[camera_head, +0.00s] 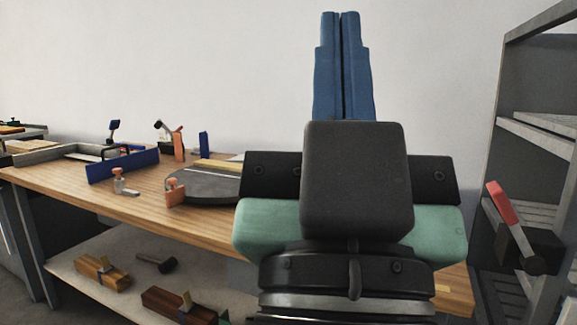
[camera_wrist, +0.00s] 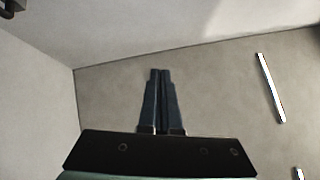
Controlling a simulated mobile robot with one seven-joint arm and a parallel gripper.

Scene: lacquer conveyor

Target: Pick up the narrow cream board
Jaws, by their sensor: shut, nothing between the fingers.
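My gripper (camera_head: 342,18) points upward in front of the wall, shut and empty; its blue fingers lie side by side. It also shows in the wrist view (camera_wrist: 161,72), against a bare grey surface, with no board in that view. A narrow pale cream-yellow strip (camera_head: 217,165) lies over the dark round disc (camera_head: 208,187) on the wooden bench; my arm hides its right end. My gripper is well above and to the right of it, not touching it. I cannot tell for sure that this strip is the narrow cream board.
The wooden bench (camera_head: 60,177) holds a blue panel (camera_head: 122,166), orange clamps (camera_head: 174,191) and a grey tray (camera_head: 62,157) at left. A lower shelf (camera_head: 90,260) carries wooden blocks and a mallet. A metal rack (camera_head: 540,130) stands close at right, with a red-handled tool (camera_head: 502,203) before it.

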